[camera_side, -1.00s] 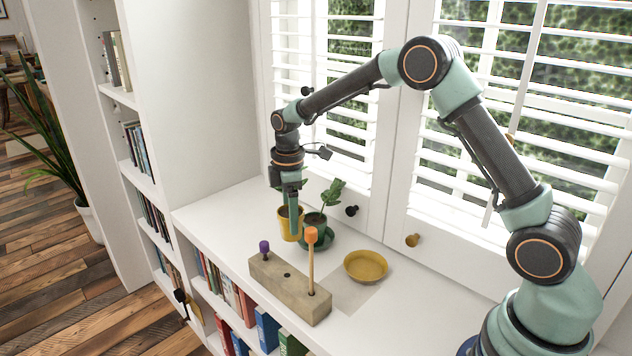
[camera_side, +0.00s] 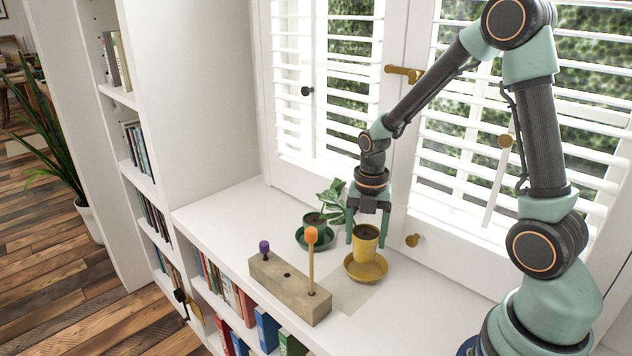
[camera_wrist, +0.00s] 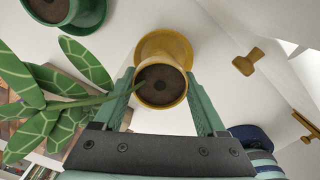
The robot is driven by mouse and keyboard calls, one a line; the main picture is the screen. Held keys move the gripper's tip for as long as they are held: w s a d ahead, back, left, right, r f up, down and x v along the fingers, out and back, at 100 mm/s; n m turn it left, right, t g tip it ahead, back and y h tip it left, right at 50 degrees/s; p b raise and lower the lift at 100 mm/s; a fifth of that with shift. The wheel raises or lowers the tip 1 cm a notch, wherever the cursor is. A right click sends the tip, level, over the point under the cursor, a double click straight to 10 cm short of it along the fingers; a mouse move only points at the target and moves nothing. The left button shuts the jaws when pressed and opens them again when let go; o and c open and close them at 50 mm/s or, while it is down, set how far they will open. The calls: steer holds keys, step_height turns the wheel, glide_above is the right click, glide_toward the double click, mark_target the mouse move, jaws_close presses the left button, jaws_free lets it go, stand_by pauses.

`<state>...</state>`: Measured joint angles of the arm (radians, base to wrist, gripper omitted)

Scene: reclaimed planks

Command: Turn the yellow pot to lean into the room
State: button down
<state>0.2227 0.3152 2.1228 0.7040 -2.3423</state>
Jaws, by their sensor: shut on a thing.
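The yellow pot (camera_side: 366,243) is upright between the fingers of my gripper (camera_side: 367,233), which is shut on it. It stands over or in the yellow saucer (camera_side: 373,276); I cannot tell whether it touches. In the wrist view the yellow pot (camera_wrist: 152,98) shows dark soil, with the saucer (camera_wrist: 176,42) beyond it. A green stem runs from its rim to broad leaves (camera_wrist: 47,100) on the left. In the side view the leaves (camera_side: 330,197) reach left of my gripper, along the shelf near the window; the stem is mostly hidden there.
A green pot (camera_side: 313,219) in a green saucer (camera_side: 316,240) stands just left. In front is a wooden block (camera_side: 290,288) with an orange-topped stick (camera_side: 311,262) and a purple-topped peg (camera_side: 264,248). A window knob (camera_side: 412,240) is close on the right. The shelf's left part is clear.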

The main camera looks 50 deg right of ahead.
steer(key=shift+s+f+n, duration=0.1)
steer(key=shift+s+n, duration=0.2)
steer(key=shift+f, duration=1.45)
jaws_free()
step_height(320, 180, up, 12)
steer(key=f, duration=0.1)
step_height(320, 180, up, 6)
steer(key=m+t, duration=0.2)
steer(key=m, duration=0.7)
glide_above(367, 247)
steer(key=a, duration=0.1)
steer(key=s+a+r+m+t, duration=0.3)
steer(key=s+a+r+m, duration=0.1)
steer(key=m, duration=1.1)
steer(key=shift+s+a+m+t, duration=0.15)
steer(key=shift+a+m+t, duration=0.15)
steer(key=shift+a+m, duration=0.1)
